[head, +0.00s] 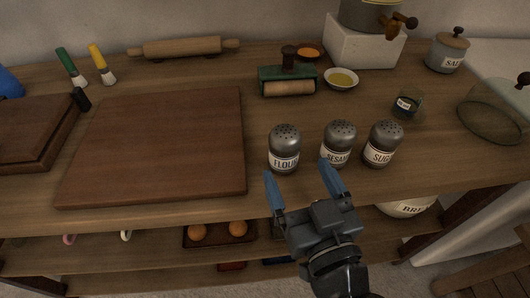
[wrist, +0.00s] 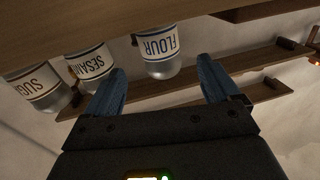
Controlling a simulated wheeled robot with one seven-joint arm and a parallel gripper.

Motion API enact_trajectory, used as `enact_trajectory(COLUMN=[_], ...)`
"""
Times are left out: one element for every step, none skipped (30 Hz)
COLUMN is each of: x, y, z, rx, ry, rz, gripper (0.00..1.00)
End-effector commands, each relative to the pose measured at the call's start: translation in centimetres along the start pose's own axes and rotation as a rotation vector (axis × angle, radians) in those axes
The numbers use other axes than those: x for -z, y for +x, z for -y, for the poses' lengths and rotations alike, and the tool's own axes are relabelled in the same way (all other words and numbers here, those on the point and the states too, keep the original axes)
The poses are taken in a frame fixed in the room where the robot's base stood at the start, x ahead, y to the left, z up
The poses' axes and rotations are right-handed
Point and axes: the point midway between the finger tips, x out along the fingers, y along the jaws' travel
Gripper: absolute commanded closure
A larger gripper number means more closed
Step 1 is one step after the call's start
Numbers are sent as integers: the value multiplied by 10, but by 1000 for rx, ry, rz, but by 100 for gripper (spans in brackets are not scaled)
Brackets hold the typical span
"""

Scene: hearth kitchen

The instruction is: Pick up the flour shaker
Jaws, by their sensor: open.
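The flour shaker (head: 284,149) stands upright on the wooden counter, with a grey perforated lid and a white FLOUR label. It is just right of the large cutting board. My gripper (head: 301,174) is open and empty, at the counter's front edge, with its blue fingers pointing toward the shakers. In the head view, the left fingertip is close below the flour shaker and the right one is near the sesame shaker (head: 338,144). In the wrist view the picture is upside down; the flour shaker (wrist: 158,52) shows ahead between the fingers (wrist: 160,80), apart from them.
The sugar shaker (head: 383,145) stands right of the sesame shaker. The cutting board (head: 160,143) lies to the left. Behind are a green-framed roller (head: 288,80), a small bowl (head: 341,79) and a glass jar (head: 407,104). A lower shelf (head: 150,250) runs under the counter.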

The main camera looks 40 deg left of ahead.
Motion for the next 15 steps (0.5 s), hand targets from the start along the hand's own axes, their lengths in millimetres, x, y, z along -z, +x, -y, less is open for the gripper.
enact_trajectory(x=[2,3,3,2,2,2,2,2,2,2,2,1,1,1,0], y=[5,8,13,16,19,22,25,28,32,37,41,47,52,56,61], z=[0,0,0,0,1,1,1,1,1,2,2,3,3,3,3], rx=[2,1,1,1,1,0,0,0,0,-1,0,0,0,0,-1], ry=[-1,-1,-1,-1,-2,-2,-2,-1,-1,-1,-1,-1,-1,-1,-1], rz=[-1,-1,-1,0,0,0,0,1,0,0,0,1,0,0,0], gripper=[11,11,11,11,11,11,11,11,11,11,11,11,11,11,11])
